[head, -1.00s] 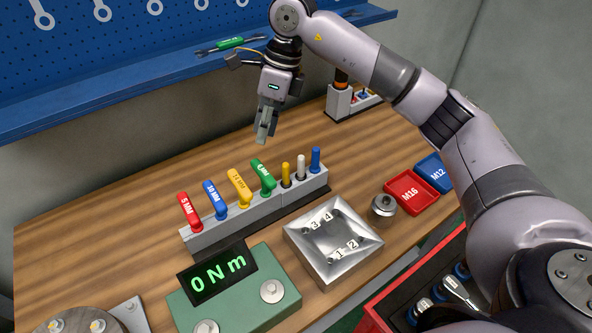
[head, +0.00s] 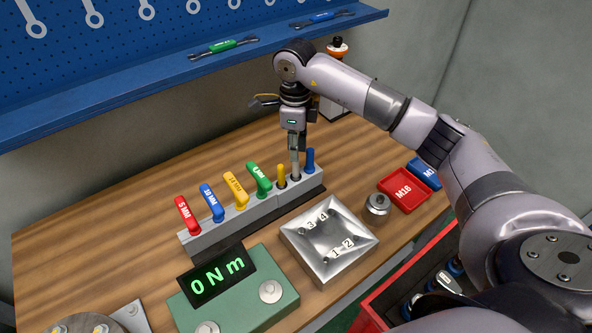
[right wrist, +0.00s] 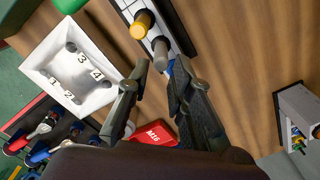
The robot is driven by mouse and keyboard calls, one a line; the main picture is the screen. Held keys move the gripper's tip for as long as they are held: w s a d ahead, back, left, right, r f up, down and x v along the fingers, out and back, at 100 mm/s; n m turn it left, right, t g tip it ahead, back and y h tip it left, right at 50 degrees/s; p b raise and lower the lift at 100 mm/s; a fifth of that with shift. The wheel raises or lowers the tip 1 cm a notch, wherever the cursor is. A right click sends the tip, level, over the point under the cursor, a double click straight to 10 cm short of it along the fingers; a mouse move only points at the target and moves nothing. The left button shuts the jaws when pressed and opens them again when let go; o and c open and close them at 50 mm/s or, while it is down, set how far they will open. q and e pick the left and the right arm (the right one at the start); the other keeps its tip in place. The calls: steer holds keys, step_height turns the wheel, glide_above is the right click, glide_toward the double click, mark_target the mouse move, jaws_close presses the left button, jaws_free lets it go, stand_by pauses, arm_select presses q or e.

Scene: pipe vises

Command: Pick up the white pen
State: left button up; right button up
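The white pen (right wrist: 161,52) stands upright in the grey holder (head: 250,214), between a yellow pen (head: 281,176) and a blue pen (head: 310,161). In the right wrist view it looks grey in shade and lies between the tips of my open right gripper (right wrist: 160,68), with a gap on both sides. In the head view my right gripper (head: 295,168) points down at the white pen's place and hides nearly all of it. My left gripper is not in view.
Red, blue, yellow and green hex keys stand left in the same holder. In front are a metal tray (head: 328,262), a green torque meter (head: 262,305), a round metal part (head: 377,206) and a red M16 tray (head: 404,190).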

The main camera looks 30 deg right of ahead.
mark_target(296, 175)
steer(key=shift+f+p, duration=0.45)
steer(key=shift+f, duration=0.1)
step_height(296, 175, down, 4)
steer(key=shift+d+r+p, duration=0.1)
steer(key=shift+r+p, duration=0.05)
steer(key=shift+p, duration=0.75)
steer(key=shift+f, duration=0.4)
steer(key=shift+c, duration=0.2)
jaws_close()
